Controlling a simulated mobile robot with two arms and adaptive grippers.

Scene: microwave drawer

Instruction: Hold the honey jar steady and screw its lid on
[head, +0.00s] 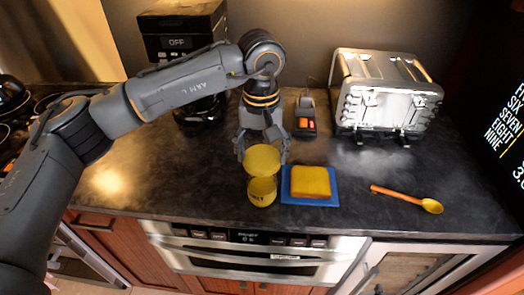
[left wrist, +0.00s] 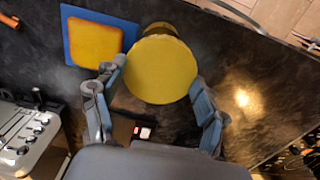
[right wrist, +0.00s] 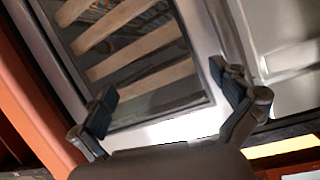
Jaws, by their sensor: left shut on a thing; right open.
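The honey jar (head: 262,193) is yellow with dark lettering and stands upright near the counter's front edge. A round yellow lid (head: 262,157) overlaps the jar's upper part in the head view. My left gripper (head: 262,150) is shut on the lid (left wrist: 161,70); its fingers (left wrist: 159,72) touch opposite sides of the disc. The jar (left wrist: 160,28) shows only partly behind the lid in the left wrist view, so whether they touch is hidden. My right gripper (right wrist: 165,92) is open and empty, facing a cabinet front; it is out of the head view.
A blue board (head: 287,198) with a yellow-orange slab (head: 311,181) lies just right of the jar. An orange spoon (head: 408,199) lies farther right. A silver toaster (head: 385,90) and black coffee machine (head: 180,20) stand behind. The counter left of the jar is clear.

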